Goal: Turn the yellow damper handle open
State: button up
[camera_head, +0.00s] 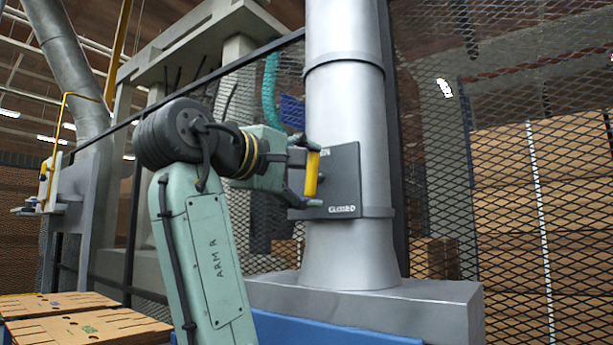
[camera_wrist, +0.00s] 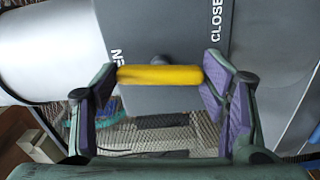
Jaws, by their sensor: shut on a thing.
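The yellow damper handle (camera_head: 311,173) stands nearly upright in front of a dark plate (camera_head: 345,178) on the duct. My gripper (camera_head: 312,176) is shut on the handle, one finger at its upper end and one at its lower end. In the wrist view the handle (camera_wrist: 160,75) lies level between the purple-padded fingers of my gripper (camera_wrist: 160,78). A dark round hub (camera_wrist: 180,61) shows behind it. A partly hidden label ending in "EN" (camera_wrist: 117,58) is near its left end; a "CLOSED" label (camera_wrist: 217,22) is at the upper right.
The large grey duct (camera_head: 345,100) rises from a grey base (camera_head: 400,295). Mesh fencing (camera_head: 500,150) stands behind and to the right, with stacked brown boards beyond.

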jog(key=shift+n, duration=0.6)
jog(key=o, duration=1.1)
jog(key=shift+o, duration=0.2)
jog(key=shift+s+a, duration=0.1)
jog(key=v, duration=1.1)
jog(key=shift+s+a, duration=0.2)
jog(key=shift+s, duration=0.1)
